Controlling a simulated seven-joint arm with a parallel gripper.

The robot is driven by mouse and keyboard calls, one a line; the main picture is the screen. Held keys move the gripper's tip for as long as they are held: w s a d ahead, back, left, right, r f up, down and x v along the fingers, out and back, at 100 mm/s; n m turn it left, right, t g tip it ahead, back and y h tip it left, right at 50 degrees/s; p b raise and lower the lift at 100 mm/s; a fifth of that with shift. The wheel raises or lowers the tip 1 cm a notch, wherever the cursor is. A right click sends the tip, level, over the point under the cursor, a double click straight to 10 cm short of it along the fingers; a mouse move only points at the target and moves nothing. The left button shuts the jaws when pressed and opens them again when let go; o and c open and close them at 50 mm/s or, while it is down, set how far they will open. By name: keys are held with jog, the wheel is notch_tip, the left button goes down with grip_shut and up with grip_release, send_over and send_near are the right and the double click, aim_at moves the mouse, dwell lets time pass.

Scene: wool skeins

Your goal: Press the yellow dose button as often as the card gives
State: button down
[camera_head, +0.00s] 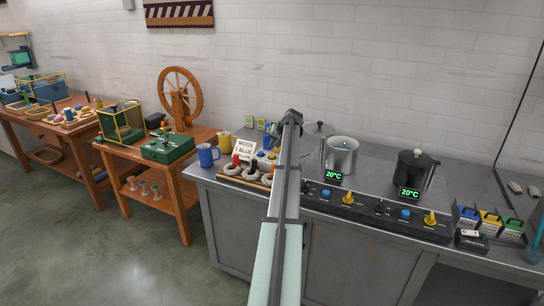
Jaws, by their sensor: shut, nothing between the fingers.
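A white card (244,149) stands upright on the left of the counter. Its upper lines seem to read "MOSS" and "1 BLUE"; any lower line is not legible. At the counter's right end stand a blue box (466,217), a yellow box (489,222) and a green box (511,230), each with a label. A yellow dose button on the yellow box is too small to make out. My gripper (290,117) is at the far end of my arm, over the back of the counter, far left of these boxes. Its fingers are small and shut, with nothing seen in them.
A steel pot (340,155) and a black pot (413,171) stand behind a control panel (375,215) with blue buttons and yellow knobs. A small black counter (471,240) sits before the boxes.

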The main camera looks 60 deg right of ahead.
aim_at(273, 155)
jog(key=shift+f, duration=0.8)
jog(key=shift+f, duration=0.1)
dwell(1.4)
jog(key=shift+f, duration=0.35)
jog(key=shift+f, duration=0.55)
dwell(1.0)
jog(key=shift+r, duration=1)
jog(key=shift+r, duration=0.1)
jog(key=shift+r, duration=2.4)
dwell(0.3)
